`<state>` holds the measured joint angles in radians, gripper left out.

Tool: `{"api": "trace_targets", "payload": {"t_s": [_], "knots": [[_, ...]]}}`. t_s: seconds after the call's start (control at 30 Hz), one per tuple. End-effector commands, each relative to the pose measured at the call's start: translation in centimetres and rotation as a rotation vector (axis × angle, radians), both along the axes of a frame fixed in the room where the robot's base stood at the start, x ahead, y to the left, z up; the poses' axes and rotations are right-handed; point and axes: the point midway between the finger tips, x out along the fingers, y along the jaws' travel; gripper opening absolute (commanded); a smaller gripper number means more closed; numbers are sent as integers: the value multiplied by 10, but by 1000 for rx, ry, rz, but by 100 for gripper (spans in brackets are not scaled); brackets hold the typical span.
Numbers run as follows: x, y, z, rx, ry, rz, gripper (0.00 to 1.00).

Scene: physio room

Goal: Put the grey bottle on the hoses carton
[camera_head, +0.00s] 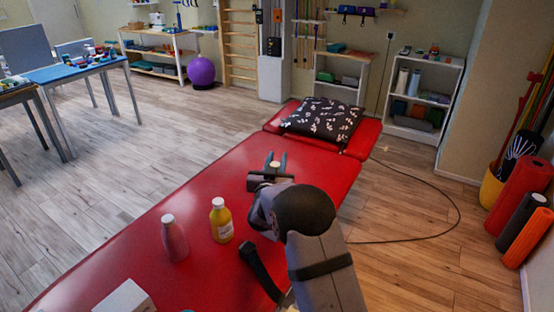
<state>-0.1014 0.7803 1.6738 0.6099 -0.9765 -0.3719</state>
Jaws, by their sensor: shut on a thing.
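My gripper (270,168) is over the red treatment table, its two dark fingers pointing away from me. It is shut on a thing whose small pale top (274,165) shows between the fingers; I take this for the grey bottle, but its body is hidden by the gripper. I cannot tell if it touches the table. A white carton (122,299) is cut off by the lower edge at the left; no label is readable, so I cannot tell if it is the hoses carton.
A pink bottle (174,240) and a yellow bottle (221,221) with white caps stand on the red table (130,255) between the carton and my gripper. A dark patterned pillow (322,119) lies at the far end. The table's middle beyond the bottles is clear.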

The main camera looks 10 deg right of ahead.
Motion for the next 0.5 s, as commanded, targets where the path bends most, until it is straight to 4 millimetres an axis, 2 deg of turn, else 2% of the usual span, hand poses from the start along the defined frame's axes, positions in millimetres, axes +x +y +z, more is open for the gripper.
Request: {"api": "trace_targets", "payload": {"t_s": [0.37, 0.4, 0.47, 0.5], "knots": [[1, 0, -1, -1, -7, 0, 0], [0, 0, -4, -1, -2, 0, 26], [0, 0, -3, -1, -2, 0, 41], [0, 0, -3, -1, -2, 0, 43]]}}
